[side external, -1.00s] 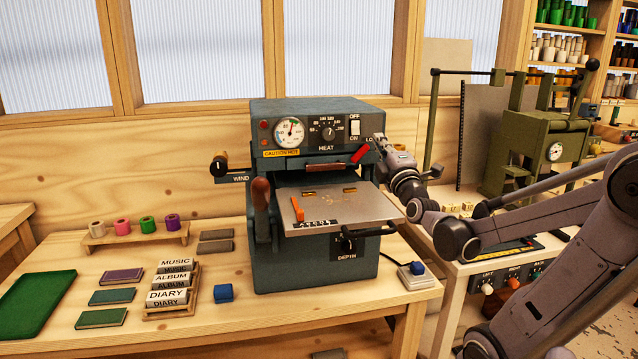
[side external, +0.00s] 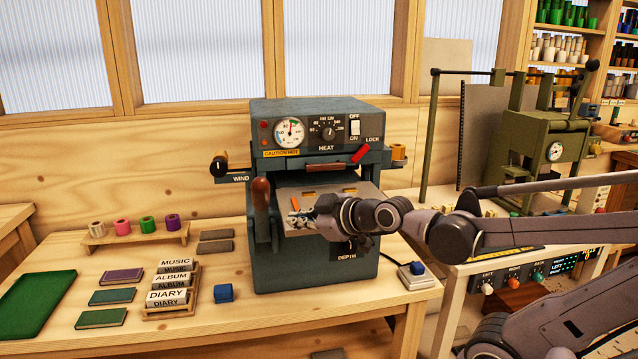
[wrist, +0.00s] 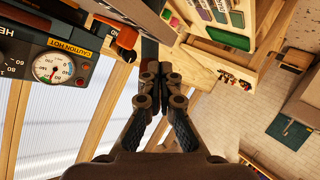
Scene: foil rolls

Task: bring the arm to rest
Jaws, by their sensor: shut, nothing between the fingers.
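My gripper (side external: 296,217) is in front of the foil press (side external: 310,260), at the front of its grey plate (side external: 352,195) in the side view. I cannot tell whether it touches the plate. My arm reaches in from the right. In the wrist view the two fingers of my gripper (wrist: 160,70) are together with nothing held. The press dial (wrist: 53,68) and its caution label show at the left of the wrist view. The red lock lever (side external: 361,153) and a gold foil roll (side external: 397,152) on the press's right side are clear of my gripper.
A brown-knobbed lever (side external: 260,190) stands left of my gripper. Foil rolls (side external: 147,225) stand on a wooden rack at left. A green press (side external: 540,150) stands at right. Bench front is mostly free.

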